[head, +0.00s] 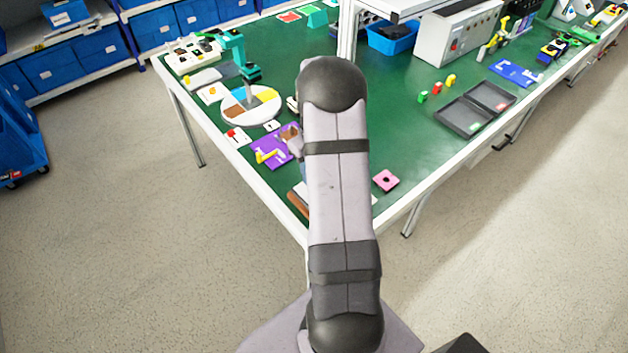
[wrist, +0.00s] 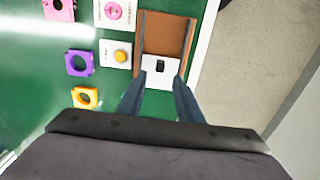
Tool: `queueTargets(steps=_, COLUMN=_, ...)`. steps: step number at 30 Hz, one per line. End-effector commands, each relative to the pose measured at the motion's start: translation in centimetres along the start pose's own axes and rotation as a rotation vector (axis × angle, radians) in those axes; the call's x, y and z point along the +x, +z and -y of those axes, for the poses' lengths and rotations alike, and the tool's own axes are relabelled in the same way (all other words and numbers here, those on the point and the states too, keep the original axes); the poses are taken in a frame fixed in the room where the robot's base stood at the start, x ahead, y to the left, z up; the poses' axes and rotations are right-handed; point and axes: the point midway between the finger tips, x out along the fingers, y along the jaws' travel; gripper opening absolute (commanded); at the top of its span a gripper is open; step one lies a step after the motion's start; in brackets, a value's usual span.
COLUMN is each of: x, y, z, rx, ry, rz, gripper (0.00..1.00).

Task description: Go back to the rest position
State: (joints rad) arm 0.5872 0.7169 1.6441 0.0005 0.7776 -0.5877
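My gripper (wrist: 158,82) shows in the wrist view as two blue-grey fingers, apart with nothing held between them. Beyond the tips is a white plate with a small black piece (wrist: 160,64), at the near end of a brown tray (wrist: 166,33). In the head view my arm stands in front of the table and hides most of the gripper. A round disc with coloured sectors and a grey upright handle (head: 250,105) stands on the table left of my arm; I cannot tell whether it is the rotary switch.
Left of the tray are a white plate with an orange button (wrist: 120,56), a pink round piece on white (wrist: 114,11), and purple (wrist: 79,63) and orange (wrist: 85,98) holed pieces. The green table (head: 420,165) has free room right of my arm, before a dark tray (head: 463,117).

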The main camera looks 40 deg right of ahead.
Motion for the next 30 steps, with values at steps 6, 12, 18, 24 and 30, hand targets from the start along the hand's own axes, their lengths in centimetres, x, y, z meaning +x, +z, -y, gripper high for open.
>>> queueTargets(steps=6, x=-1.5, y=-0.1, z=0.0, rx=0.000, ry=0.001, rz=-0.002, gripper=0.33)
queueTargets(steps=12, x=-1.7, y=0.0, z=0.0, rx=0.000, ry=0.000, rz=-0.001, gripper=0.33)
queueTargets(steps=18, x=-1.7, y=0.0, z=0.0, rx=0.000, ry=0.001, rz=-0.001, gripper=0.33)
queueTargets(steps=24, x=-1.7, y=-0.1, z=0.0, rx=0.037, ry=0.001, rz=-0.001, gripper=0.33)
queueTargets(steps=30, x=-1.3, y=-0.1, z=0.0, rx=0.222, ry=0.006, rz=-0.011, gripper=0.33)
